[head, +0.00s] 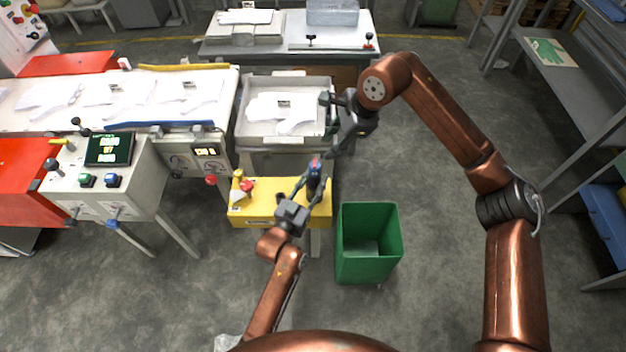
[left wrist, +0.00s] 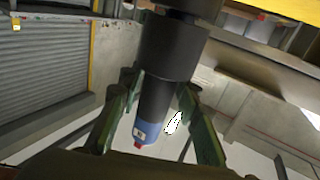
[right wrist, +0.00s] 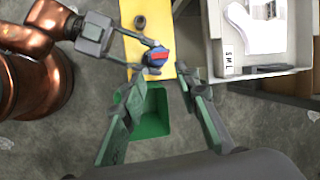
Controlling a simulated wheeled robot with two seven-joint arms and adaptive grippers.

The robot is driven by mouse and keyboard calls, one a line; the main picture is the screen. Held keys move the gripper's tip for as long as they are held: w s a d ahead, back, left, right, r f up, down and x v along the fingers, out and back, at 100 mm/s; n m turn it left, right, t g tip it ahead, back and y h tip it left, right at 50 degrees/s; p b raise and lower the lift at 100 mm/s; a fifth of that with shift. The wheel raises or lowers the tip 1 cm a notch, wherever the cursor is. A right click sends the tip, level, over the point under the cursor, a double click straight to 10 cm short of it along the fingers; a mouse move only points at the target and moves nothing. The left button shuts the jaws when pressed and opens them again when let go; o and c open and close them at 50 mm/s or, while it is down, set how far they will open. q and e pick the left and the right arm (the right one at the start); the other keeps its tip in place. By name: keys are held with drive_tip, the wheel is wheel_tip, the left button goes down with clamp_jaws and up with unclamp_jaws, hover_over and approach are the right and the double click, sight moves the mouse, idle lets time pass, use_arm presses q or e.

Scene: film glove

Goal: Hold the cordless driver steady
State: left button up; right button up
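The cordless driver (head: 314,174) stands upright over the right part of the yellow stand, with blue and red at its top. My left gripper (head: 304,187) has its fingers on either side of it. In the left wrist view the driver's dark body (left wrist: 172,55) lies between both green fingers, which appear to touch it. The right wrist view shows the driver's blue and red end (right wrist: 157,57) with the left fingers around it. My right gripper (head: 335,118) is open and empty, above and behind the driver, by the tray's right edge.
The yellow stand (head: 262,221) also carries a yellow and red item (head: 241,188). A grey tray (head: 252,139) with white gloves (head: 283,112) is behind it. A green bin (head: 368,270) stands on the floor to the right. The conveyor (head: 225,95) is at left; open floor lies right of the bin.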

use_arm(q)
clamp_jaws()
use_arm(e)
drive_tip(key=shift+m, duration=0.4)
drive_tip(key=c, duration=0.4)
drive_tip(key=m, duration=0.4)
drive_tip(key=shift+s+d+m+y, duration=0.1)
drive_tip(key=shift+d+m+y, duration=0.15)
drive_tip(key=shift+m+y, duration=0.15)
clamp_jaws()
drive_tip(key=d+r+m+y, duration=0.1)
drive_tip(key=m, duration=0.9)
drive_tip(key=d+r+m+y, duration=0.1)
drive_tip(key=d+m+y, duration=0.1)
drive_tip(key=m, duration=0.9)
drive_tip(key=d+m+y, duration=0.1)
drive_tip(key=m, duration=0.9)
drive_tip(key=shift+s+d+r, duration=0.15)
drive_tip(key=shift+d+r, duration=0.05)
drive_tip(key=shift+r, duration=0.2)
